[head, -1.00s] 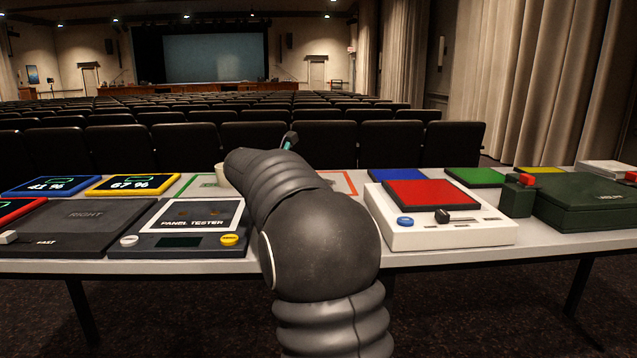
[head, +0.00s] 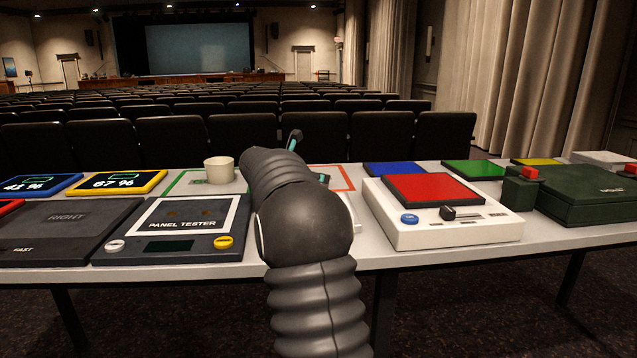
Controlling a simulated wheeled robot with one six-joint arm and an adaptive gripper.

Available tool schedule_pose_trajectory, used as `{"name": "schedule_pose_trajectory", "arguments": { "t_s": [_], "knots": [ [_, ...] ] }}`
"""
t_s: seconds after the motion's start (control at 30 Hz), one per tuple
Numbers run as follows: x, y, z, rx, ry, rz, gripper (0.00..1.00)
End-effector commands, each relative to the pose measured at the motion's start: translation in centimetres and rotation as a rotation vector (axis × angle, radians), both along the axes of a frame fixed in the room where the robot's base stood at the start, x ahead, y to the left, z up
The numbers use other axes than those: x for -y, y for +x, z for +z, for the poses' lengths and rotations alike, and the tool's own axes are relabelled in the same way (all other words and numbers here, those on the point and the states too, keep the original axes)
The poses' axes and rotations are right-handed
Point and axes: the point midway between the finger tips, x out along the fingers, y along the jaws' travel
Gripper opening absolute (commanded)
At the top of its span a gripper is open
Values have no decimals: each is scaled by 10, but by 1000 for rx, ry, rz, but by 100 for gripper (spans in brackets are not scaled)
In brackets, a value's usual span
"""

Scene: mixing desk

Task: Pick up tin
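No object in view is clearly labelled as a tin. A plain cream cup-shaped container (head: 219,170) stands upright on the table, left of my arm, by a green-outlined square. A dark green lidded box (head: 590,195) sits at the right end of the table; its lettering is too small to read. My gripper (head: 296,140) is mostly hidden behind my own arm. Only a dark fingertip with a teal strip and a small teal bit to its lower right show. Whether it is open or holds anything cannot be seen.
A panel tester (head: 178,228) and a dark RIGHT pad (head: 70,220) lie left of my arm. A white box with a red top (head: 450,225) stands right. Blue (head: 393,168), green (head: 473,169) and yellow (head: 540,161) plates lie behind. An orange-outlined square (head: 345,172) is partly hidden.

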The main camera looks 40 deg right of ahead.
Motion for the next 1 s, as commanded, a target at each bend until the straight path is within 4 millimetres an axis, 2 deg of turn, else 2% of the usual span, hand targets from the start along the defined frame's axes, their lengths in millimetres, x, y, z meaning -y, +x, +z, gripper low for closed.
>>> {"name": "schedule_pose_trajectory", "arguments": {
  "t_s": [0.17, 0.4, 0.67, 0.93, 1.0],
  "knots": [
    [12, 5, -7, 0, 0, 0, 92],
    [38, 15, -21, 0, 1, 2, 92],
    [41, 17, -22, 1, 0, 4, 92],
    [41, 17, -22, 1, 0, 4, 28],
    [41, 17, -22, 0, 0, 3, 28]
  ]
}}
